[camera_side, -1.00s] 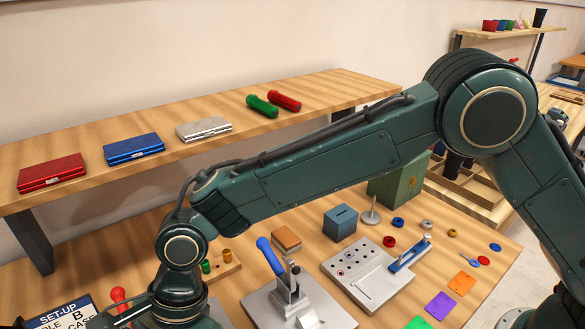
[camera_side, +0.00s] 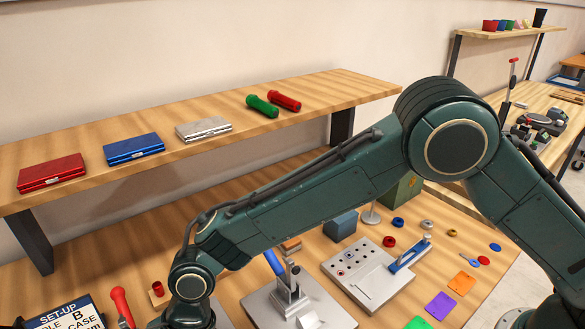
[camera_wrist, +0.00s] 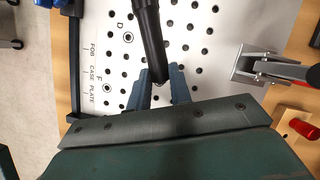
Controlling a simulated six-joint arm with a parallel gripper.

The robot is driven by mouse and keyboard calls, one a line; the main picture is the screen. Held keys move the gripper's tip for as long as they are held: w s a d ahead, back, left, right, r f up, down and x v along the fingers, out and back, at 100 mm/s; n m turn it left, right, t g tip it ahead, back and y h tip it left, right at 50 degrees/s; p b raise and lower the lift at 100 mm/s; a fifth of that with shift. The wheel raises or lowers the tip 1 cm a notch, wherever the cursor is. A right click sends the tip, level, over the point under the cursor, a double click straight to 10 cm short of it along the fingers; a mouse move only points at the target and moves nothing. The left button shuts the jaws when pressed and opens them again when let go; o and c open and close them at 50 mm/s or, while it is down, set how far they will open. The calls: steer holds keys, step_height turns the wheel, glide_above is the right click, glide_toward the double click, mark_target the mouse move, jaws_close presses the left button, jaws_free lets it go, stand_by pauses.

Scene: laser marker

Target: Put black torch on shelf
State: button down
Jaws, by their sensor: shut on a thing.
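The black torch (camera_wrist: 149,38) shows in the wrist view as a dark tube running up to the top edge. My gripper (camera_wrist: 161,82) is shut on the torch's lower end, with a blue-grey finger on each side. The perforated white plate (camera_wrist: 205,35) lies below it; I cannot tell whether the torch touches the plate. The wooden shelf (camera_side: 230,147) spans the back in the side view. In the side view my gripper and the torch are hidden or out of frame at the bottom.
Bare shelf lies right of the torches. A red-handled clamp (camera_wrist: 255,65) stands right of my gripper.

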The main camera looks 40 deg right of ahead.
steer(key=shift+f, duration=0.1)
steer(key=c, duration=1.3)
jaws_free()
steer(key=shift+v, duration=6.1)
steer(key=shift+d, duration=0.1)
